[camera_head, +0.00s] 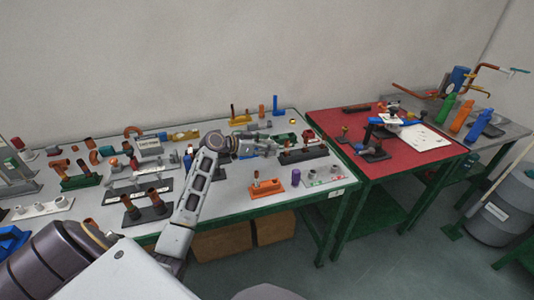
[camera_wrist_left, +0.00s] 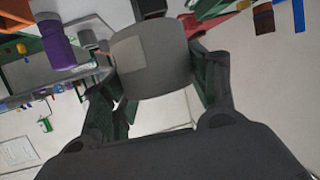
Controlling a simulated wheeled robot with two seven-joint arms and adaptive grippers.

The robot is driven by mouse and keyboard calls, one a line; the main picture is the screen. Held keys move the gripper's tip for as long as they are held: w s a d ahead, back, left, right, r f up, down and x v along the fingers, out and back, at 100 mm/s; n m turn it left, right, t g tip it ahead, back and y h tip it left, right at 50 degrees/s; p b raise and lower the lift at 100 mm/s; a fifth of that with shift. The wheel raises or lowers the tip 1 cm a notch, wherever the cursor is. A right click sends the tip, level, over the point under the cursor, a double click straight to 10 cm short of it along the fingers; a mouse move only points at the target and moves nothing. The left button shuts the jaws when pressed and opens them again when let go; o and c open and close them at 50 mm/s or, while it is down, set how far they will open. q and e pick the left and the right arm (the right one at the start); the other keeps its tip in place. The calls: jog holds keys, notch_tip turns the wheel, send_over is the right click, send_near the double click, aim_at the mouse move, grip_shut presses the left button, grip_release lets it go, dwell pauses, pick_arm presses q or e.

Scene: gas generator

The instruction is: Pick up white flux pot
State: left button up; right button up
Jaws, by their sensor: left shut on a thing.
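In the left wrist view, the white flux pot (camera_wrist_left: 150,58) shows as a shaded grey-white cylinder with a pale square label. It sits between the two dark fingers of my left gripper (camera_wrist_left: 155,75), which is shut on it. In the head view, my left gripper (camera_head: 272,146) is over the right part of the grey-topped green table (camera_head: 225,195). The pot is hard to make out there, being small and partly behind the fingers. I cannot tell whether it touches the table. My right gripper is not in view.
A purple cylinder (camera_head: 295,177), an orange block with copper fittings (camera_head: 267,186) and a dark rack (camera_head: 303,154) are near my left gripper. Several fitting racks fill the table's left side. A red-topped table (camera_head: 400,165) adjoins on the right.

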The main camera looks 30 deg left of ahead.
pick_arm(q)
notch_tip(320, 180, up, 2)
jog(key=shift+r, duration=0.1)
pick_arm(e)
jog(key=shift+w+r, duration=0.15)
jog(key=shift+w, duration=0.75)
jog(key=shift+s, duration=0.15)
